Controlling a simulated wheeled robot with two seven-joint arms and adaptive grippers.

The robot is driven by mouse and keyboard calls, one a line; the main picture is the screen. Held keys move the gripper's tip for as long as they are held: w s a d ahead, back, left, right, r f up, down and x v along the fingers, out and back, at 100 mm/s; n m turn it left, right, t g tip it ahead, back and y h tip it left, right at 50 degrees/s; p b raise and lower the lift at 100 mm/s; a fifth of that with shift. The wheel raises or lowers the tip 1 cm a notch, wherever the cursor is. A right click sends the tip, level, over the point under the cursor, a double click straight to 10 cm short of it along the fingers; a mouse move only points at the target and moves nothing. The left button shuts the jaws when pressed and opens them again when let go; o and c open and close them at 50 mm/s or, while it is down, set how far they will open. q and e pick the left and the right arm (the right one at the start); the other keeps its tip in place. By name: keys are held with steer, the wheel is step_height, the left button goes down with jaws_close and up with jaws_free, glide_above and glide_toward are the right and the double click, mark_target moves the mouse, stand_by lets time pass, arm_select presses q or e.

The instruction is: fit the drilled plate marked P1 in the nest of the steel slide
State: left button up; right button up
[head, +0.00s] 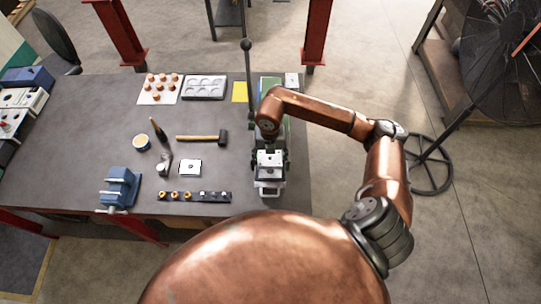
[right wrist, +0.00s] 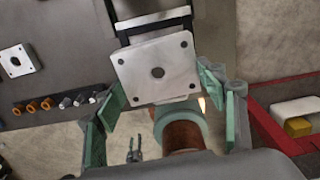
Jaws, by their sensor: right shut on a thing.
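A pale square drilled plate (right wrist: 175,55), with a large centre hole and small corner holes, is between the green-padded fingers of my right gripper (right wrist: 160,90). The gripper is shut on its opposite edges. I cannot read a P1 mark on it. In the head view the plate (head: 269,160) shows at the bench's right end, below my right wrist. The steel slide (head: 269,188) is under and in front of it. The plate covers the nest, so I cannot tell whether it touches it. My left gripper is out of view.
A second drilled plate (head: 190,166) lies left of the slide. A mallet (head: 200,138), a blue vise (head: 120,188) and a dark strip with several fittings (head: 194,196) lie on the bench (head: 70,170). A tall lever (head: 247,70) stands behind.

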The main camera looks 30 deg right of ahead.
steer(key=shift+f+m, duration=0.1)
steer(key=shift+m, duration=0.2)
steer(key=shift+f+b, duration=1.65)
steer(key=shift+f, duration=1.35)
steer(key=shift+f+b, duration=0.75)
steer(key=shift+f, duration=0.15)
steer(key=o, duration=1.6)
steer(key=shift+s, duration=0.1)
steer(key=shift+c, duration=0.2)
step_height(320, 180, up, 12)
steer(key=shift+r, duration=0.1)
